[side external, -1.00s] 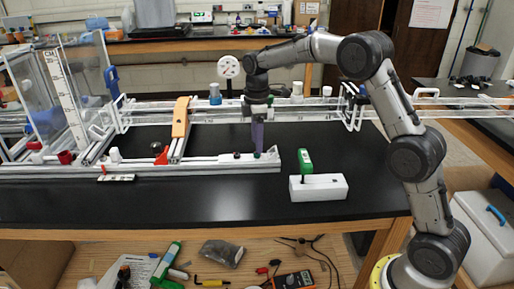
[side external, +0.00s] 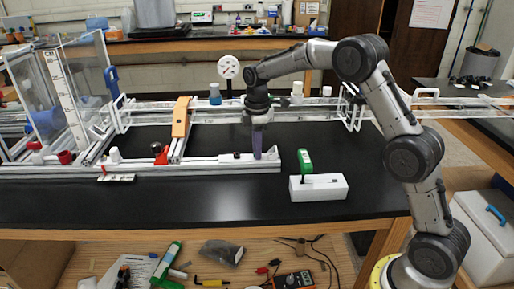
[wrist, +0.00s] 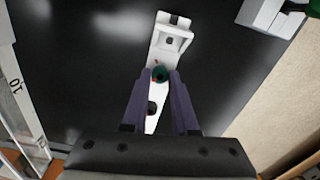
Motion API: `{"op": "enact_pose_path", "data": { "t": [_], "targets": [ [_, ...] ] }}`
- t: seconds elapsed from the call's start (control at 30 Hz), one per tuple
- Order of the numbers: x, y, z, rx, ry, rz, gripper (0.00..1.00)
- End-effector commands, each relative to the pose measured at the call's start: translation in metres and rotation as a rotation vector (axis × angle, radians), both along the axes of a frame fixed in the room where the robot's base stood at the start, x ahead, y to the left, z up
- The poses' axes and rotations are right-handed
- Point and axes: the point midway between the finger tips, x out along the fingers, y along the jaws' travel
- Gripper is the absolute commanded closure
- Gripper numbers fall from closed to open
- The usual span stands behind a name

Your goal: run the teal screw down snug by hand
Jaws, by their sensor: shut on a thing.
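The teal screw (wrist: 160,73) shows in the wrist view as a round teal head with a dark centre, on the white extrusion bar (wrist: 160,53). My gripper (wrist: 161,75) is shut on the screw head, one purple finger on each side. In the side view my gripper (side external: 257,157) points straight down at the right end of the extrusion (side external: 215,166), and its fingers hide the screw there. A small red mark shows beside the screw head. I cannot see whether the head is seated against the bar.
A dark screw (side external: 236,155) sits on the bar left of my gripper. A white block (side external: 318,188) with a green-handled tool (side external: 304,162) stands to the right. A clear-railed frame (side external: 200,110) runs behind. The black table in front is clear.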

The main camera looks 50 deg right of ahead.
Motion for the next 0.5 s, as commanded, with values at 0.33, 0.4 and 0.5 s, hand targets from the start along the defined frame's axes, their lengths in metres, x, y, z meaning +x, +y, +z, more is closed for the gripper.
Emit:
{"op": "enact_pose_path", "data": {
  "t": [0.33, 0.4, 0.5],
  "targets": [
    [0.0001, 0.0001, 0.0005, 0.0, 0.0, -0.027, 1.0],
    [-0.0001, 0.0001, 0.0006, -0.001, -0.001, -0.051, 1.0],
    [0.0001, 0.0001, 0.0009, 0.0, -0.001, -0.1, 1.0]
  ]
}}
